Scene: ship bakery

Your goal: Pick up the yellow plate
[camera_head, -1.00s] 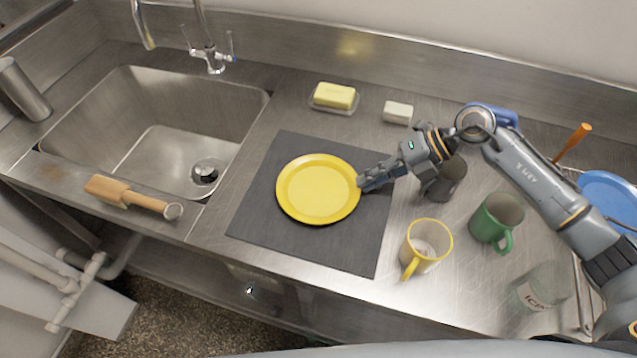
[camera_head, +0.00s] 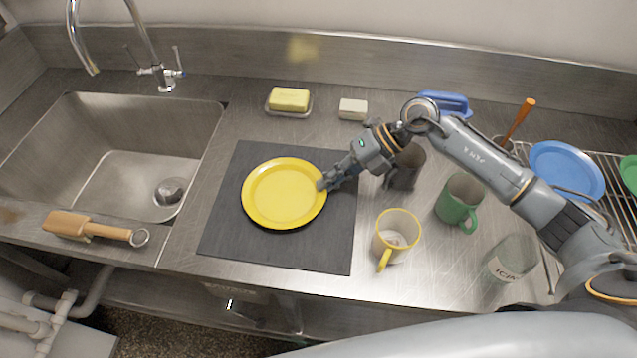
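The yellow plate (camera_head: 284,193) lies on a dark square mat (camera_head: 230,236) on the steel counter, right of the sink. My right gripper (camera_head: 325,184) is at the plate's right rim, with its fingertips at the edge. The fingers look close together, but whether they are closed on the rim is too small to tell. My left gripper is not in view.
Right of the mat stand a yellow mug (camera_head: 397,237), a dark grey mug (camera_head: 405,167), a green mug (camera_head: 459,202) and a glass jar (camera_head: 512,259). Butter (camera_head: 289,99) and a white block (camera_head: 353,109) lie behind. A wooden brush (camera_head: 92,229) lies before the sink (camera_head: 110,150).

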